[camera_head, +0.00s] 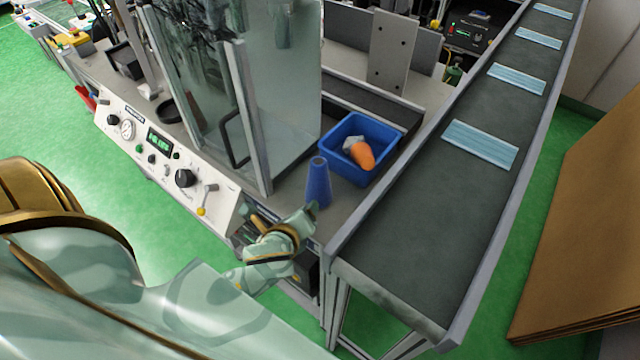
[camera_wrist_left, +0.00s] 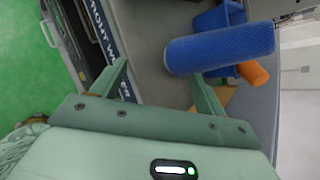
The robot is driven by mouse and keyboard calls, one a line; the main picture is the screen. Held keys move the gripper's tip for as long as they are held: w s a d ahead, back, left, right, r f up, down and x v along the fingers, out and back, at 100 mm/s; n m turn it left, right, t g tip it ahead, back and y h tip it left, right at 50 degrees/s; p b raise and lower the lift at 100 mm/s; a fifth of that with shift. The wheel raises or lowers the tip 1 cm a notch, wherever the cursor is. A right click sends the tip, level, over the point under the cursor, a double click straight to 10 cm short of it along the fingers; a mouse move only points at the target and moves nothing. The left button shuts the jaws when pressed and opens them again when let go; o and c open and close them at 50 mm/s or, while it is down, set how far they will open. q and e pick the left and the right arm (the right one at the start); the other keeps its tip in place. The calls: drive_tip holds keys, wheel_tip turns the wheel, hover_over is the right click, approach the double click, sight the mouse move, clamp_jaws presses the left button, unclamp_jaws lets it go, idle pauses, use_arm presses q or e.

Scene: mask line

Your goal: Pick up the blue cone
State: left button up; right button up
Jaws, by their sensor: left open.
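The blue cone (camera_head: 318,183) stands upright on the grey bench top, near its front edge and in front of the blue bin. In the left wrist view the blue cone (camera_wrist_left: 220,48) lies across the upper right, just beyond the right-hand finger. My left gripper (camera_head: 310,212) is beside the base of the cone, on its near side. In the left wrist view my left gripper (camera_wrist_left: 163,84) is open, with nothing between its fingers. Whether a finger touches the cone I cannot tell. My right gripper is not in view.
A blue bin (camera_head: 385,163) behind the cone holds an orange object (camera_head: 361,155) and something white. A conveyor (camera_head: 415,235) carrying blue masks (camera_head: 481,144) runs along the right. A glass enclosure (camera_head: 290,100) and a control panel (camera_head: 158,150) stand to the left.

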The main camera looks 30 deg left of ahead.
sight(313, 184)
use_arm(q)
drive_tip(key=w+r+m+t, duration=0.1)
drive_tip(key=m, duration=0.2)
drive_tip(key=w+r+m, duration=0.1)
drive_tip(key=r+m, duration=0.1)
drive_tip(key=w+r+m+t, duration=0.1)
drive_tip(key=w+r+m, duration=0.1)
drive_tip(key=m, duration=0.1)
drive_tip(key=shift+w+d+m+t, duration=0.1)
drive_tip(key=shift+d+m+t, duration=0.05)
drive_tip(key=shift+m+t, duration=0.15)
drive_tip(key=shift+w+m, duration=0.3)
drive_tip(key=x, duration=0.2)
drive_tip(key=b+x, duration=0.1)
drive_tip(key=x, duration=0.1)
drive_tip(key=b+x, duration=0.1)
drive_tip(key=x, duration=0.1)
drive_tip(key=shift+w+d, duration=0.2)
drive_tip(key=shift+d, duration=0.15)
drive_tip(key=shift+w+a+f, duration=0.1)
drive_tip(key=shift+w+a, duration=0.1)
drive_tip(key=shift+w, duration=0.25)
drive_tip(key=c, duration=1.2)
